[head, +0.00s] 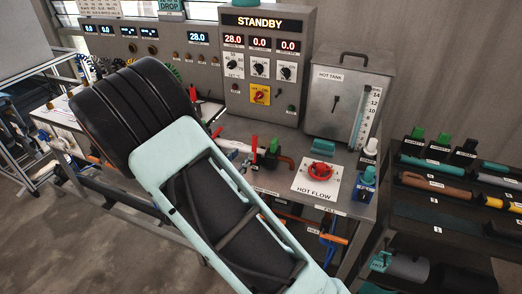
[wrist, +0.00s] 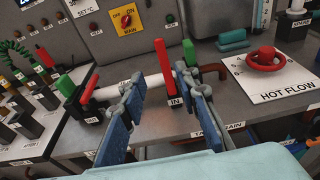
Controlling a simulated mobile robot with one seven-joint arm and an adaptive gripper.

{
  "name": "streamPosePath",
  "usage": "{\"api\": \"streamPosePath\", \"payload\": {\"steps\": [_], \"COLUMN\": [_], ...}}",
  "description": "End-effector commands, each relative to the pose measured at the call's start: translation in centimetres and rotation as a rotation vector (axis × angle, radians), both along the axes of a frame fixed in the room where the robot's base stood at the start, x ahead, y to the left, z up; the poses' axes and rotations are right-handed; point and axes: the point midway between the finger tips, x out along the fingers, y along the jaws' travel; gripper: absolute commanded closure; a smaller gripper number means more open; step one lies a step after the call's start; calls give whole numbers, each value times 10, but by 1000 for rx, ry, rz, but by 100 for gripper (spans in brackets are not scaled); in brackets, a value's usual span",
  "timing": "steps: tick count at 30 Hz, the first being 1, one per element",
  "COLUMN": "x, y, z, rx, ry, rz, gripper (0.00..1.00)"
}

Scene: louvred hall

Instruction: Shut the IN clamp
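The IN clamp (wrist: 175,103) stands on the bench, with a dark body bearing an "IN" label. Its red lever (wrist: 163,62) stands nearly upright, with a green-topped part (wrist: 189,53) just right of it. In the head view the red lever (head: 254,145) and green part (head: 273,147) show beyond my arm. A white tube (wrist: 130,86) runs into the clamp from the left. My gripper (wrist: 164,84) is open and empty, its two blue-padded fingers on either side of the red lever in the picture. I cannot tell whether either finger touches the clamp.
A second clamp with a red lever (wrist: 89,89) and green part (wrist: 64,86) stands to the left. A red HOT FLOW knob (wrist: 265,58) is at right. The control cabinet (head: 262,75) reads STANDBY.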

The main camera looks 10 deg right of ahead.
Motion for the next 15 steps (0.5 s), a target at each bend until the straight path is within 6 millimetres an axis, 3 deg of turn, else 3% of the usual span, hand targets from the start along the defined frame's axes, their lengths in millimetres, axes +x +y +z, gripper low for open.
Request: {"api": "streamPosePath", "payload": {"steps": [7, 15], "x": [-3, 19], "y": [1, -16], "z": [2, -4], "rx": [-14, -14], "ry": [-19, -21], "rz": [-5, -6], "gripper": [71, 71]}}
